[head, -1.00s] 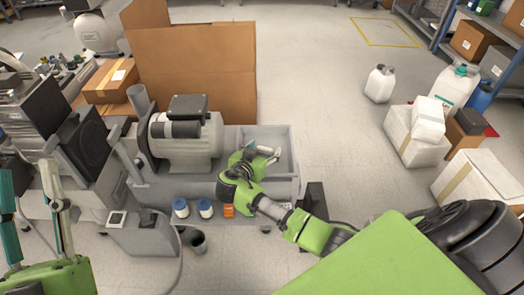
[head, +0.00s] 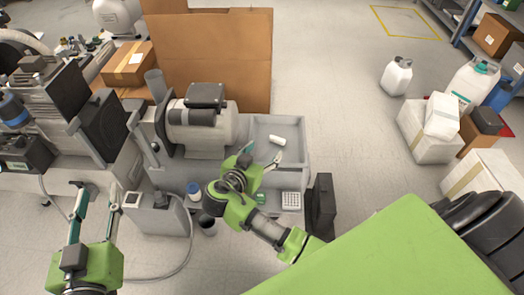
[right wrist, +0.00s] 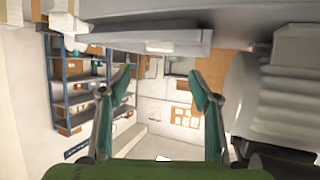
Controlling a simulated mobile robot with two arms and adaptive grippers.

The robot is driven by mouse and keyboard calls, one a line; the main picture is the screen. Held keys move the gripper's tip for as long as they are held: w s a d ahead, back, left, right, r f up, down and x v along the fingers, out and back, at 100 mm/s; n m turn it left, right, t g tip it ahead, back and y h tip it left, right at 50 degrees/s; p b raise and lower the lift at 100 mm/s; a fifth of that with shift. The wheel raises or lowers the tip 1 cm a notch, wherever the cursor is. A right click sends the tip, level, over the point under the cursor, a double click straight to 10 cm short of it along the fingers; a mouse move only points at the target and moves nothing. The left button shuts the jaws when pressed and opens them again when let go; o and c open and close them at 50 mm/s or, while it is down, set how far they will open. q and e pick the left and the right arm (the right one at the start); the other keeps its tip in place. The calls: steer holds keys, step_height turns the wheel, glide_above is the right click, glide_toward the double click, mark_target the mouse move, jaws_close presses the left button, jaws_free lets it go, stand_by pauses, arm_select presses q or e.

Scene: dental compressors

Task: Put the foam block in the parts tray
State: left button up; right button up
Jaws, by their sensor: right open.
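The foam block appears to be the small white block (head: 277,141) lying in the grey parts tray (head: 302,150) beside the motor in the head view. My right gripper (head: 266,154) is open, at the near part of the tray, with one fingertip close to the white block. The block looks free of the fingers. In the right wrist view the open right gripper (right wrist: 165,80) has nothing between its fingertips. My left gripper (head: 97,188) is open and empty at the lower left, away from the tray.
A motor (head: 205,130) stands left of the tray, with a cardboard sheet (head: 220,60) behind. A blue-capped jar (head: 194,190), a dark cup (head: 207,224) and a white gridded item (head: 291,201) are near the front.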

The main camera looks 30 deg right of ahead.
steer(key=shift+s+a+r, duration=0.1)
steer(key=shift+s+a, duration=0.05)
steer(key=shift+a, duration=0.05)
steer(key=s+a+n+t+y, duration=0.2)
steer(key=a+n+t+y, duration=0.1)
steer(key=a+n+y, duration=0.55)
steer(key=s+a+r+n+t+y, duration=0.2)
steer(key=s+r+y, duration=0.1)
steer(key=r, duration=0.5)
steer(key=s+a+r+n+t+y, duration=0.3)
steer(key=r, duration=0.6)
steer(key=shift+r, duration=0.2)
